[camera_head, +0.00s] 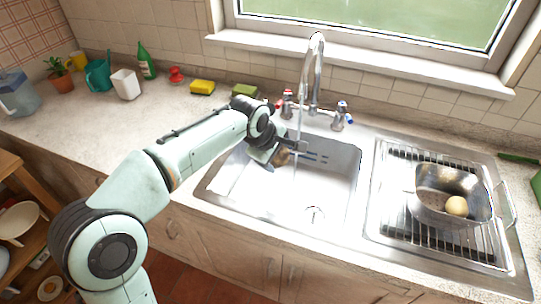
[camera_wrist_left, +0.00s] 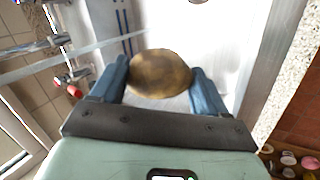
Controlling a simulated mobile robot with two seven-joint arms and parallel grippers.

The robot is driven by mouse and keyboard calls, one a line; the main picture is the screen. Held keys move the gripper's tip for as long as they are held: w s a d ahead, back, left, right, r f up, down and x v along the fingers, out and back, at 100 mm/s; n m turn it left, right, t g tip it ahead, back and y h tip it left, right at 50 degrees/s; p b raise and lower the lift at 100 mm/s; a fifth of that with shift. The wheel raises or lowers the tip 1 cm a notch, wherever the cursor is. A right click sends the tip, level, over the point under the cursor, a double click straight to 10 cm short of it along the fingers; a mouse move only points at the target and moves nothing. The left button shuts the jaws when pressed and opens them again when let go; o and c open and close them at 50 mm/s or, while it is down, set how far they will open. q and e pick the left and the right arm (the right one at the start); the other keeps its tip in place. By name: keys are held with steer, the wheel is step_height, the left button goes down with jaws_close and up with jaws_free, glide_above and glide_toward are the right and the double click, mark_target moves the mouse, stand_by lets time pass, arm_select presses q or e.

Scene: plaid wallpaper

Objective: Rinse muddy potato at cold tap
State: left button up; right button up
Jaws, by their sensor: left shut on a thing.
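My left gripper (camera_head: 284,157) is low over the left part of the sink basin (camera_head: 330,192), shut on a brown, dirty-looking potato (camera_wrist_left: 160,74). In the left wrist view the potato sits between the blue fingers. In the head view it is mostly hidden by the gripper. A thin stream of water (camera_head: 298,130) falls from the tall chrome tap (camera_head: 316,60) close beside the potato; I cannot tell whether it touches it. The tap has a red-marked handle (camera_head: 285,103) on the left and a blue-marked cold handle (camera_head: 342,116) on the right. My right gripper is not in view.
A metal pan (camera_head: 430,203) with a clean pale potato (camera_head: 457,206) stands on the drainer rack (camera_head: 400,220) at right. Yellow (camera_head: 203,87) and green (camera_head: 244,90) sponges lie behind the sink. A green bottle (camera_head: 147,62) and white cup (camera_head: 126,83) stand back left.

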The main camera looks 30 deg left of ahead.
arm_select(q)
steer(key=w, duration=0.1)
steer(key=w+p, duration=0.1)
steer(key=w, duration=0.1)
steer(key=w+p, duration=0.1)
steer(key=w, duration=0.1)
steer(key=shift+w+f, duration=0.1)
steer(key=shift+f, duration=0.3)
steer(key=shift+w+d+f+p, duration=0.1)
steer(key=shift+w+f+p, duration=0.15)
steer(key=shift+w+p, duration=0.7)
steer(key=shift+w+f+p, duration=0.25)
steer(key=shift+w+p, duration=0.4)
steer(key=shift+w, duration=0.5)
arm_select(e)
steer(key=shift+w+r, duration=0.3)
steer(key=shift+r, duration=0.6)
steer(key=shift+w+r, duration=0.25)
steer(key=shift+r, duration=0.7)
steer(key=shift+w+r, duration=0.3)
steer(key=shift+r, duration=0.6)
arm_select(q)
steer(key=shift+d, duration=0.1)
steer(key=shift+d, duration=0.5)
steer(key=shift+a, duration=0.15)
steer(key=shift+a, duration=0.5)
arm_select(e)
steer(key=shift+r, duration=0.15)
arm_select(q)
steer(key=shift+d, duration=0.25)
